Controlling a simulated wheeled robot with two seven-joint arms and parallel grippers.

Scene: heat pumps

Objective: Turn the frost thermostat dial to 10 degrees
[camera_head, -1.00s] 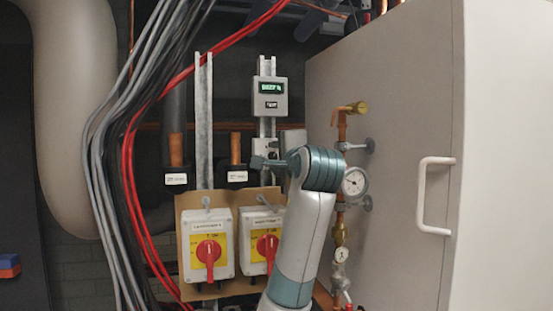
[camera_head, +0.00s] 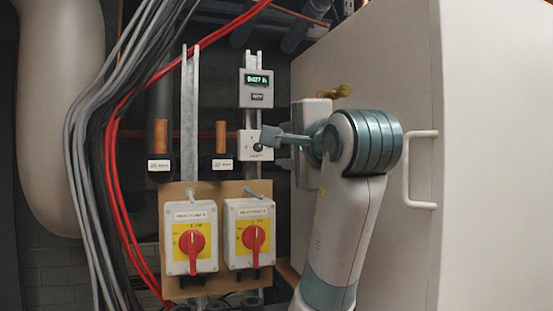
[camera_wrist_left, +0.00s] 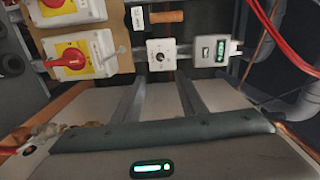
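The frost thermostat is a small white box (camera_head: 257,155) on the metal rail in the head view, with a dark round dial (camera_head: 258,147). In the left wrist view the dial (camera_wrist_left: 161,58) faces me; its setting is too small to read. My left gripper (camera_head: 266,137) points left, with its fingertips beside the dial and partly over the box's right side in the head view. The left wrist view shows its two fingers (camera_wrist_left: 161,82) apart with nothing between them. The dial lies just beyond the tips; contact cannot be told. My right gripper is in neither view.
A grey display box (camera_head: 256,88) with green digits is above the thermostat. Two red-handled switches (camera_head: 192,240) (camera_head: 250,236) are below. Red and grey cables (camera_head: 110,160) hang at left. A large pale cabinet (camera_head: 420,80) with a handle stands at right.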

